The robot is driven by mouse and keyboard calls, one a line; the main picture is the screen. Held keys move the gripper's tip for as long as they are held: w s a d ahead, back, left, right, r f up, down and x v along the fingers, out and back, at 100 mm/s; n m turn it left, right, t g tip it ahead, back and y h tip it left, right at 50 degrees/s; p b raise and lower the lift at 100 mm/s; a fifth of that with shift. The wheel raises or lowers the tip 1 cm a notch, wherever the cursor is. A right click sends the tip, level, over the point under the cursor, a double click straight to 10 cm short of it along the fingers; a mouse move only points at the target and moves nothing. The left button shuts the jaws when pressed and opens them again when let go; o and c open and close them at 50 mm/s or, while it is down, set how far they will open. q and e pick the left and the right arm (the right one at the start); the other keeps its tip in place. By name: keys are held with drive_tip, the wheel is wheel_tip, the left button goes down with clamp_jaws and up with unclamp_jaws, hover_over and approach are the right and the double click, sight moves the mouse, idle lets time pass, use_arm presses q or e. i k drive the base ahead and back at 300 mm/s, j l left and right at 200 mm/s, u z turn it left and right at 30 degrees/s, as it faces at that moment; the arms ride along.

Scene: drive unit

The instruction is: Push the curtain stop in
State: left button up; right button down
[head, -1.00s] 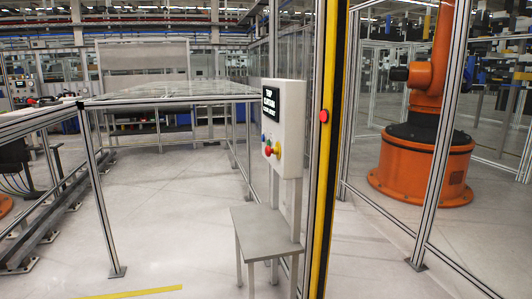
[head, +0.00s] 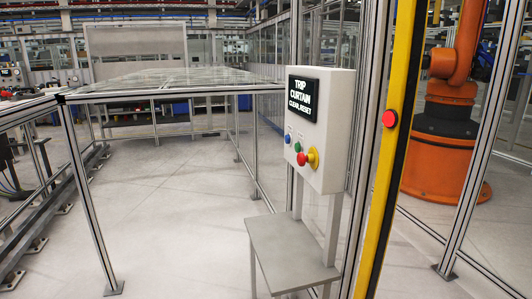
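A round red button (head: 390,118) sits on the tall yellow post (head: 397,150) right of centre. A white control box (head: 334,135) stands just left of the post. Below the sign the box carries a blue button (head: 288,138), a green button (head: 297,147), a red button (head: 302,159) and a larger yellow-based knob (head: 312,158) seen from the side. I cannot tell from any label which one is the curtain stop. Neither of my grippers shows in the head view.
A small grey table (head: 290,250) stands below the box. A long glass-topped frame (head: 165,84) lies to the left. An orange robot arm (head: 445,150) stands behind the fence post (head: 470,165) at right. The floor (head: 180,215) in front is clear.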

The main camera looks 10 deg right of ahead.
sight(301, 160)
drive_tip(key=i+j, duration=0.2)
drive_tip(key=i, duration=0.2)
drive_tip(key=i+j+u, duration=0.15)
drive_tip(key=i, duration=0.25)
drive_tip(key=i+j, duration=0.2)
drive_tip(key=i, duration=0.2)
